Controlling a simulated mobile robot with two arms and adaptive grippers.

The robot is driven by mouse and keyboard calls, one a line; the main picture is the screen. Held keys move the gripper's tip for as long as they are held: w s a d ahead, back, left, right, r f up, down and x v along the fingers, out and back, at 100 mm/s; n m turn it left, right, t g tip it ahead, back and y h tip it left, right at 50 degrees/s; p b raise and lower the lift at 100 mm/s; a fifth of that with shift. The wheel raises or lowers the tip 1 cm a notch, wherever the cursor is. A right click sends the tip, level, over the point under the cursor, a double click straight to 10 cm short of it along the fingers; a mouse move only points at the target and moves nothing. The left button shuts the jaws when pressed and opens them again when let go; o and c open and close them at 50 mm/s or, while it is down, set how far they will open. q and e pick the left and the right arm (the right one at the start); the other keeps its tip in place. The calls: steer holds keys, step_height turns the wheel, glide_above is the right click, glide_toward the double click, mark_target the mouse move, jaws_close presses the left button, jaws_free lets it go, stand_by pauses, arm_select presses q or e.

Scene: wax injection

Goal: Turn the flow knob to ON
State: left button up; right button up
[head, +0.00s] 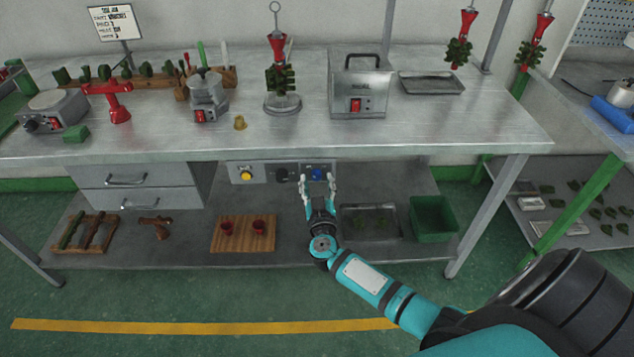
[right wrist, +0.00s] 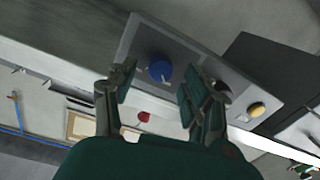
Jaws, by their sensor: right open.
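A grey control panel (head: 264,174) sits under the front edge of the steel table. It carries a yellow button (head: 246,176), a black knob (head: 281,176) and a blue knob (head: 317,174). I cannot read which one is labelled flow. My right gripper (head: 317,180) is open, with its fingers either side of the blue knob in the picture. In the right wrist view the blue knob (right wrist: 160,71) shows between the open fingertips (right wrist: 157,84); I see no clear contact. The knob's ON mark is too small to read. My left gripper is not in view.
Drawers (head: 127,178) stand left of the panel. The lower shelf holds a wooden board (head: 243,246) with red cups, a metal tray (head: 370,235) and a green bin (head: 433,219). The steel tabletop (head: 450,120) above carries wax tools and a grey box (head: 360,88).

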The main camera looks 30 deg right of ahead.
steer(key=shift+w+d, duration=0.35)
steer(key=shift+w, duration=0.25)
jaws_close()
